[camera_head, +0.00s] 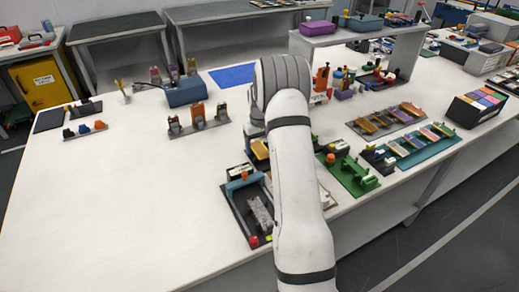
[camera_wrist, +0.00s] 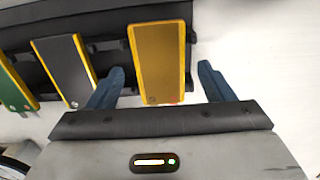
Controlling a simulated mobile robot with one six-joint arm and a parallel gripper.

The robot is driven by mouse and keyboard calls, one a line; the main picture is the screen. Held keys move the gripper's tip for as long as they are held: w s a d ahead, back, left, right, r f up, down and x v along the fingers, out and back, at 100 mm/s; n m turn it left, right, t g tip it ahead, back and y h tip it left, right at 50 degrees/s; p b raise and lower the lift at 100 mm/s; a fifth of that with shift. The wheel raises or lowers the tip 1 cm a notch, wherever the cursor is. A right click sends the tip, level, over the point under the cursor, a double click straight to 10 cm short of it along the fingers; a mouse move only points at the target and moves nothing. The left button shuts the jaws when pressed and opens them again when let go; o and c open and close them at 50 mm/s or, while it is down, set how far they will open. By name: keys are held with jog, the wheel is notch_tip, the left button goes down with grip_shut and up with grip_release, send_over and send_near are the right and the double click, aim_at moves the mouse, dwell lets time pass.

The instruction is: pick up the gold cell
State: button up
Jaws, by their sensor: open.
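The gold cell (camera_wrist: 160,55) is a flat gold plate with yellow edges, seen in the wrist view at the end of a dark rack (camera_wrist: 108,25). My gripper (camera_wrist: 161,69) is open, with one blue-grey finger to the left of the gold cell and the other to its right. A grey cell (camera_wrist: 64,70) with yellow edges lies to the left, near the left finger. In the head view my arm hides the gripper, and I cannot make out the gold cell for sure.
A green cell (camera_wrist: 12,88) lies at the far left of the rack. Bare white table shows right of the gold cell. In the head view, a black fixture (camera_head: 236,207), a green fixture (camera_head: 352,177) and a teal tray (camera_head: 432,152) stand around my arm.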

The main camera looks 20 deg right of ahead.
jog(key=shift+c, duration=0.4)
jog(key=c, duration=0.9)
